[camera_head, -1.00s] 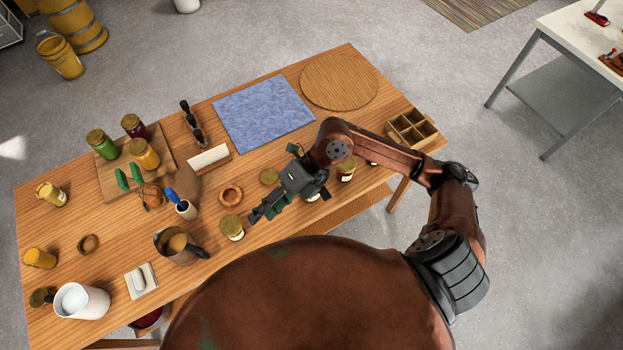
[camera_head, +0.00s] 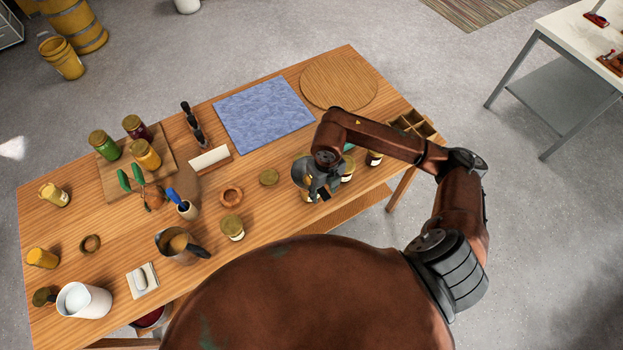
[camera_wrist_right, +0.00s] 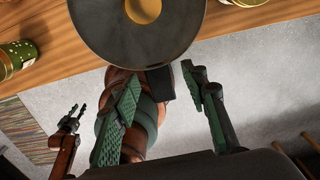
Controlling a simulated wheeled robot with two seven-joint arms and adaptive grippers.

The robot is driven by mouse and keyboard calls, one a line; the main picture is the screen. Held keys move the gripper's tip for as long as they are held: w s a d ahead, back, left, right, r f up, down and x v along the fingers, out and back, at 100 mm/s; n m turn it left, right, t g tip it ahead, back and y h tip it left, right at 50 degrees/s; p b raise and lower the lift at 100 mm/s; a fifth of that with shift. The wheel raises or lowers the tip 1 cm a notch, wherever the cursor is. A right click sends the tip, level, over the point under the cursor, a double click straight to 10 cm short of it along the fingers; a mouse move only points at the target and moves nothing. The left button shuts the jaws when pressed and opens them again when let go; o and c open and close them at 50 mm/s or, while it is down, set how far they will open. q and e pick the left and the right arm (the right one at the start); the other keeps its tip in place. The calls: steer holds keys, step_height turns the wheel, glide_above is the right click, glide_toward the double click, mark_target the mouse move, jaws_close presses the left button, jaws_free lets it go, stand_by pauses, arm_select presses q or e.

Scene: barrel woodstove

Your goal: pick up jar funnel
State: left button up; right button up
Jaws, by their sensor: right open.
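The jar funnel (camera_wrist_right: 140,45) is a wide, dark grey dish with a hole in its middle, and a yellow lid shows through the hole in the right wrist view. A dark tab (camera_wrist_right: 158,84) sticks out from its rim. In the head view, part of the funnel (camera_head: 299,172) shows over the table's right front, mostly covered by my right gripper (camera_head: 322,190). My right gripper is open, with its two green-padded fingers either side of the tab in the wrist view; contact cannot be told. A small dark claw (camera_wrist_right: 74,118) on a rusty link looks like my left gripper; its jaws are unclear.
A yellow-lidded jar (camera_head: 231,227) stands left of the gripper, and a dark jar (camera_head: 374,158) stands to its right. A wooden divided box (camera_head: 428,128) is at the right corner. A blue mat (camera_head: 263,115) and round board (camera_head: 338,82) lie behind.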

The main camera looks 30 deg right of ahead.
steer(key=shift+f, duration=0.55)
steer(key=shift+c, duration=0.7)
jaws_close()
